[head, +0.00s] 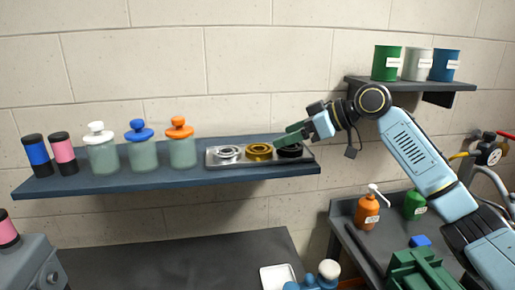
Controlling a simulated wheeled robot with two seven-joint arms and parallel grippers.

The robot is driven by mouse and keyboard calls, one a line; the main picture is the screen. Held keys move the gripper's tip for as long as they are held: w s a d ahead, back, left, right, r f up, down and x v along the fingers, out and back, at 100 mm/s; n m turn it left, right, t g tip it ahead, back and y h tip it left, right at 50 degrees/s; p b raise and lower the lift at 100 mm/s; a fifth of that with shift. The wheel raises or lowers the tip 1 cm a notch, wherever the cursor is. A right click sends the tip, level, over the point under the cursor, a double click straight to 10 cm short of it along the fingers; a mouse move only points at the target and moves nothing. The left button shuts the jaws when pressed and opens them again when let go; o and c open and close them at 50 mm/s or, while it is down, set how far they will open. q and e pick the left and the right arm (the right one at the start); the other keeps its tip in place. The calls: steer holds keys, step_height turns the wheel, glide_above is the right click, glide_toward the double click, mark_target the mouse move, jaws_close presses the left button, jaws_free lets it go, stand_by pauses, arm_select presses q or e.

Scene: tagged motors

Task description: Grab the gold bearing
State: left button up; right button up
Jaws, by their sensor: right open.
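The gold bearing (258,152) lies in the middle of a metal tray (212,161) on the long dark shelf, between a silver bearing (228,153) and a black bearing (289,151). My right gripper (288,137) reaches in from the right, its fingertips above the black bearing and just right of the gold one. It is open and holds nothing that I can see. The fingers partly cover the black bearing; the gold one is in plain view. My left gripper is not in view.
Jars with white (97,128), blue (139,130) and orange (179,127) lids stand left of the tray. Blue (37,154) and pink (63,152) cylinders stand at the far left. A small shelf (415,86) with cups is at upper right. Bottles stand on the lower right bench.

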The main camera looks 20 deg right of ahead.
mark_target(264, 146)
steer(key=shift+x, duration=1.25)
steer(key=shift+w+a+f, duration=0.1)
steer(key=shift+w+f, duration=0.1)
steer(key=shift+w, duration=0.05)
steer(key=shift+w+a+f+p, duration=0.2)
steer(key=shift+f+p, duration=0.1)
steer(key=p+x, duration=0.1)
steer(key=x, duration=0.2)
steer(key=shift+w+a+f, duration=0.1)
steer(key=shift+w+f, duration=0.15)
steer(key=shift+f, duration=0.05)
steer(key=shift+w+a+f, duration=0.2)
steer(key=shift+w, duration=0.05)
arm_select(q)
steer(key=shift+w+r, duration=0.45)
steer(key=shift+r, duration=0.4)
arm_select(e)
steer(key=c, duration=0.9)
